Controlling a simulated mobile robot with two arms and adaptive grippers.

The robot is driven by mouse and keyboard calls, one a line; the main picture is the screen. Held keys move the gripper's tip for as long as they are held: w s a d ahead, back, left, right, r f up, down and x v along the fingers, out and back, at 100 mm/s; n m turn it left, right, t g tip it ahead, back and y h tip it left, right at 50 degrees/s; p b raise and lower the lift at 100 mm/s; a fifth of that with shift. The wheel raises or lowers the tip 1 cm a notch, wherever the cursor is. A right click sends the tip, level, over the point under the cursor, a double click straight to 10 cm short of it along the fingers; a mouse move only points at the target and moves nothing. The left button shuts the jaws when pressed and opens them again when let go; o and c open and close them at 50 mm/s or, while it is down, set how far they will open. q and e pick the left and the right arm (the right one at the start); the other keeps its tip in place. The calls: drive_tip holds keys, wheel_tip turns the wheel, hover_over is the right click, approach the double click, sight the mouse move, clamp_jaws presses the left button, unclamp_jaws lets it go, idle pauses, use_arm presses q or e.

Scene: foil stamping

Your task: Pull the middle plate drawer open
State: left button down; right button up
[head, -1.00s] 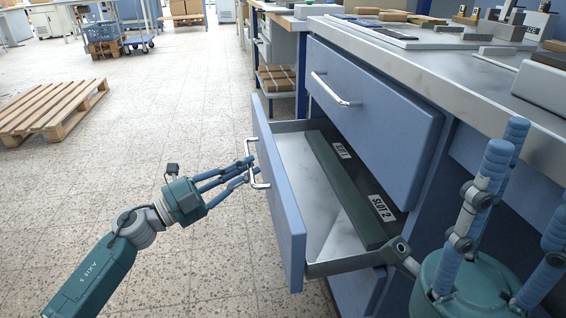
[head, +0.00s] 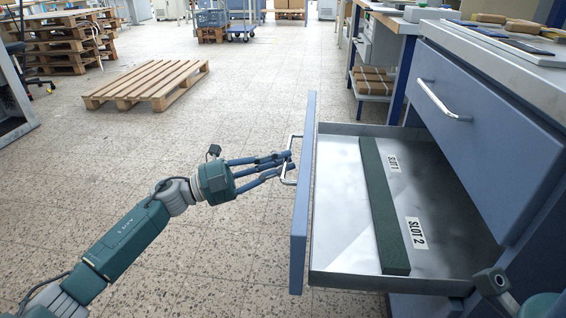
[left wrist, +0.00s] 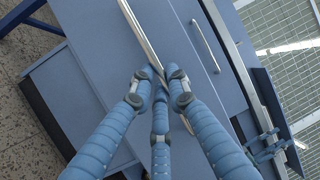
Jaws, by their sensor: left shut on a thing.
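The middle plate drawer (head: 303,205) stands well out of the blue cabinet in the head view. Its metal tray floor (head: 340,220) shows, with a dark green divider bar (head: 385,205) and labels reading SLOT 1 and SLOT 2. My left gripper (head: 285,163) is shut on the drawer's handle (head: 290,160), at the front's outer face. In the left wrist view the blue fingers (left wrist: 163,80) close around the handle bar, partly hiding it. Of my right arm only a part shows at the head view's lower right corner; its fingertips are out of view.
A closed upper drawer (head: 480,140) with a metal handle sits above the open one. The worktop (head: 500,55) carries several small items. A wooden pallet (head: 148,84) lies on the floor at the back left. The tiled floor left of the drawer is clear.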

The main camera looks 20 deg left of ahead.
use_arm(q)
drive_tip(key=c, duration=1.7)
unclamp_jaws()
drive_tip(key=shift+f, duration=0.1)
drive_tip(key=shift+o, duration=0.2)
drive_tip(key=v, duration=1.2)
